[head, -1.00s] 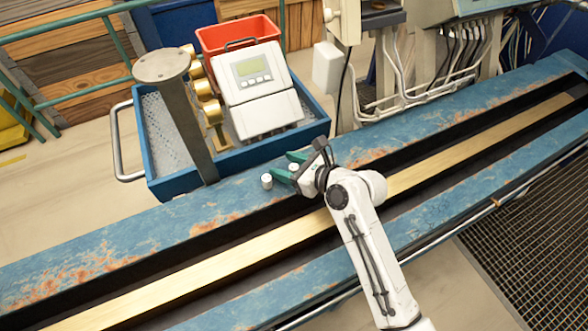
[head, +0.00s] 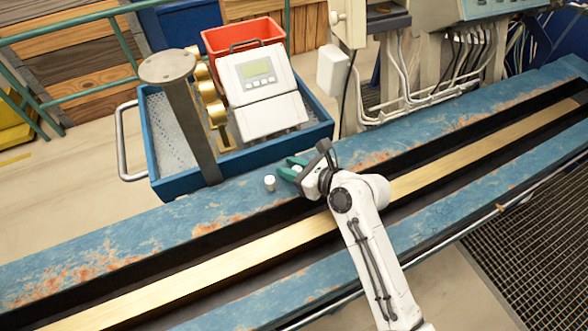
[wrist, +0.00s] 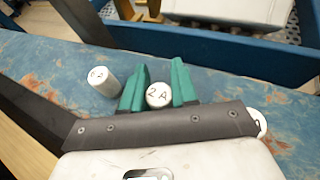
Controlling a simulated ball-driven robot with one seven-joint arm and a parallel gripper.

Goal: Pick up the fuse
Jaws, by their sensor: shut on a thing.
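A white cylindrical fuse marked "2 A" (wrist: 159,96) stands between the green fingers of my gripper (wrist: 158,88) in the wrist view. The fingers are shut on it. In the head view my gripper (head: 290,168) is low over the blue bench, and the held fuse is mostly hidden by the fingers. A second white fuse (wrist: 103,82) stands just left of the fingers, apart from them; it also shows in the head view (head: 270,183). A white round end (wrist: 259,122) peeks out at the right of my gripper, mostly hidden; I cannot tell fully what it is.
The worn blue bench (head: 120,248) has a dark slot with a brass-coloured strip (head: 200,277). Behind it is a blue tray (head: 240,163) with a white meter (head: 262,85), brass fittings and a grey post (head: 192,130). Bench surface left of the fuses is clear.

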